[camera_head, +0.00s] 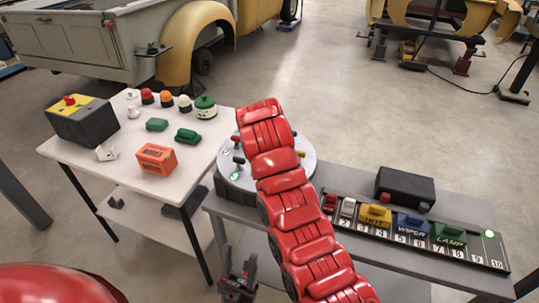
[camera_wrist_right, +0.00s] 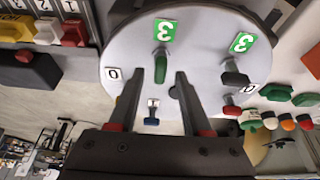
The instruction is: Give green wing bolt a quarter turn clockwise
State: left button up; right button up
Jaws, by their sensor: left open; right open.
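In the right wrist view, the green wing bolt (camera_wrist_right: 161,64) stands on a pale round plate (camera_wrist_right: 135,45), below a green label marked 3. Its wing lies roughly up and down in that picture. My right gripper (camera_wrist_right: 160,75) is open, its two fingertips at either side of the bolt; I cannot tell whether they touch it. In the head view, my right arm covers the right gripper and much of the round plate (camera_head: 228,172); I cannot make out the green bolt there. My left gripper (camera_head: 239,268) is open and empty, low in front of the grey bench.
A black bolt (camera_wrist_right: 235,78), a red bolt (camera_wrist_right: 231,108) and a blue bolt (camera_wrist_right: 152,112) sit on the same plate. A numbered strip (camera_head: 420,244) with coloured blocks and a black box (camera_head: 405,188) stand right. A white table (camera_head: 85,160) with several items stands left.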

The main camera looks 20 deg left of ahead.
jog(key=v, duration=0.2)
jog(key=shift+s+r+b, duration=0.1)
jog(key=shift+r+b, duration=0.15)
jog(key=shift+b, duration=0.1)
jog(key=p+v, duration=0.9)
jog(key=v, duration=0.5)
jog(key=shift+r+p, duration=0.2)
jog(key=shift+p, duration=0.15)
